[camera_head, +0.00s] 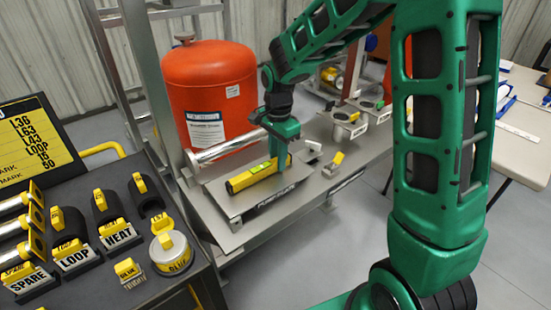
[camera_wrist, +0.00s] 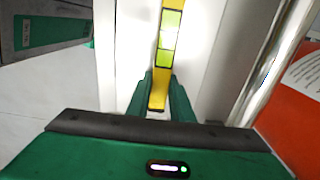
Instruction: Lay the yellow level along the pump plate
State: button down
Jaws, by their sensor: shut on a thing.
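The yellow level (camera_head: 252,176) lies lengthwise on or just above the grey pump plate (camera_head: 225,202) in the head view; I cannot tell whether it touches. My gripper (camera_head: 282,158) points down and is shut on the level near its right end. In the wrist view the green fingers of my gripper (camera_wrist: 161,95) close on both sides of the level (camera_wrist: 170,40), whose green vials face up. The plate (camera_wrist: 215,60) shows bright on both sides of it. The plate's front edge carries a label that reads like "PUMP PLATE".
A red tank (camera_head: 212,85) stands behind the plate, with a shiny pipe (camera_head: 228,147) between. A dark cart (camera_head: 95,270) with labelled yellow-tagged parts is at left. Small yellow-and-grey fittings (camera_head: 335,163) sit right of the plate. A pale table (camera_head: 525,125) is far right.

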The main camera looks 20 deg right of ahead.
jog(key=c, duration=1.5)
grip_release()
jog(key=shift+c, duration=0.4)
jog(key=shift+r, duration=3.95)
jog(key=s+d+r+n, duration=0.2)
jog(key=s+d+n, duration=0.1)
jog(key=s+d, duration=0.6)
jog(key=s+d+r+n, duration=0.1)
jog(key=s+d+n, duration=0.1)
jog(key=s+d, duration=0.75)
jog(key=s+a+f+n, duration=0.1)
jog(key=s+f+n, duration=0.1)
jog(key=s, duration=1)
jog(key=shift+s+a+n, duration=0.25)
jog(key=shift+s+n, duration=0.15)
jog(key=shift+n, duration=0.1)
